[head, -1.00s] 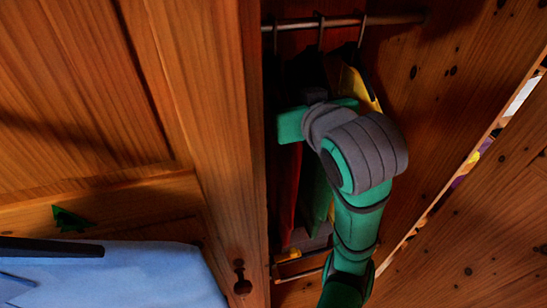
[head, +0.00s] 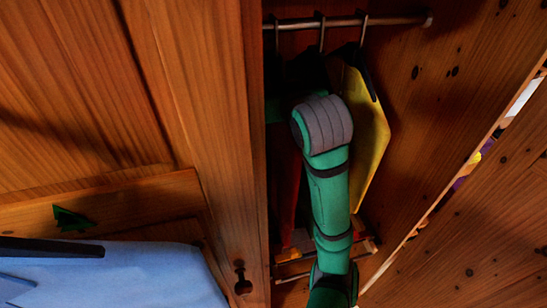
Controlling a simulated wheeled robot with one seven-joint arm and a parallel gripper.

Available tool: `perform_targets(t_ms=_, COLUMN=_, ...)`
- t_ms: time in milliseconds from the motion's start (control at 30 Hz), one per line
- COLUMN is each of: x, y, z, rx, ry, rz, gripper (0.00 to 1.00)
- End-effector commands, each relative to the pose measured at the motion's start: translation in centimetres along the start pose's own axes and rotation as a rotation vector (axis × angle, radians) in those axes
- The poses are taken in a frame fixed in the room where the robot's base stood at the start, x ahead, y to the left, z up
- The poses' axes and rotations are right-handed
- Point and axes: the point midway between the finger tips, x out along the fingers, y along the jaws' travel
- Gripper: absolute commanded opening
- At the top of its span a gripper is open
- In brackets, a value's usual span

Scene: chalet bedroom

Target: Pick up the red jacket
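The red jacket (head: 285,188) hangs in the open wardrobe in the head view, at the left end of the rail. Only a narrow dark red strip of it shows; the rest is behind my arm and the wardrobe's side. My green and grey arm reaches up into the wardrobe in front of the hanging clothes. My gripper is not visible; it is hidden behind the arm or in the dark among the clothes. I cannot tell whether it touches the jacket.
A yellow garment (head: 367,130) hangs to the right of my arm. The metal rail (head: 390,20) with several hooks runs above. The wooden wardrobe side (head: 225,120) stands close on the left. A low rack (head: 295,262) is below.

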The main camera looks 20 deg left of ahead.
Motion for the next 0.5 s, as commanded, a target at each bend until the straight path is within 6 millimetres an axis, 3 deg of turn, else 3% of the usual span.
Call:
perform_targets(t_ms=167, x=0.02, y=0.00, z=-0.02, rx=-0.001, ry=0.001, rz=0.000, gripper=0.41)
perform_targets(t_ms=367, x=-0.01, y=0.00, z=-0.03, rx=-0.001, ry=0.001, rz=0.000, gripper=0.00)
perform_targets(t_ms=500, x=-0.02, y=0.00, z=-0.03, rx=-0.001, ry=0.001, rz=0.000, gripper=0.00)
